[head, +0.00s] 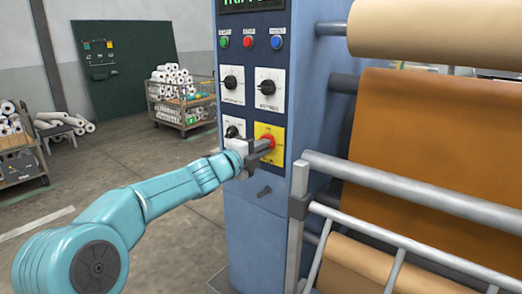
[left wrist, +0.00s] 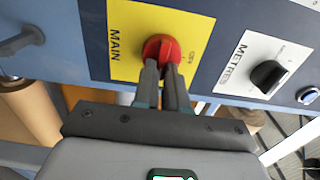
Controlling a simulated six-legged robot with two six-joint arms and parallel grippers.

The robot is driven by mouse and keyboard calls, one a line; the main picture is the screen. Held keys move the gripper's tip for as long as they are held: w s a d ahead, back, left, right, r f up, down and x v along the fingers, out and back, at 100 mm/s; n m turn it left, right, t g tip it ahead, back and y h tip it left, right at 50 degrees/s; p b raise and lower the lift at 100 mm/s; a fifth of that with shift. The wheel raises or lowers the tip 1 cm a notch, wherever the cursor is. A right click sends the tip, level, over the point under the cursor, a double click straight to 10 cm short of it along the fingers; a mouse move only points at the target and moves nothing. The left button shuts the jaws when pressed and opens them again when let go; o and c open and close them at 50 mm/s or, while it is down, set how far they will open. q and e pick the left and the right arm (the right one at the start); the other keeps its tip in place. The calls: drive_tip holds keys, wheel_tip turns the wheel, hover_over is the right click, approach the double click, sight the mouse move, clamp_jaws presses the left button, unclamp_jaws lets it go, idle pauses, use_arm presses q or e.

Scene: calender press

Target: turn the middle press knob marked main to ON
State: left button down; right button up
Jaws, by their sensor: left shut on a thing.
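The red main knob (head: 268,139) sits on a yellow plate (head: 276,158) at the lower right of the blue press panel. In the left wrist view the red knob (left wrist: 158,45) is in the middle of the yellow plate (left wrist: 124,68), which reads MAIN. My left gripper (head: 266,146) reaches the knob from the front left. In the left wrist view its two dark fingers (left wrist: 165,68) are close together, shut on the knob. The fingers hide part of the knob, and I cannot tell which mark it points to. My right gripper is not in view.
Black knobs on white plates are close by: one upper left (head: 231,83), one upper right (head: 267,87), one left (head: 232,131) partly behind my gripper. Green, red and blue buttons sit above. A grey rail (head: 400,190) and brown rolls stand right of the panel.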

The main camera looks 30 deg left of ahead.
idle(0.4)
use_arm(q)
drive_tip(key=c, duration=1.2)
unclamp_jaws()
drive_tip(key=shift+s, duration=0.1)
drive_tip(key=s, duration=0.5)
drive_tip(key=s+a, duration=0.1)
drive_tip(key=s, duration=1)
drive_tip(key=shift+a, duration=0.15)
drive_tip(key=shift+s, duration=0.1)
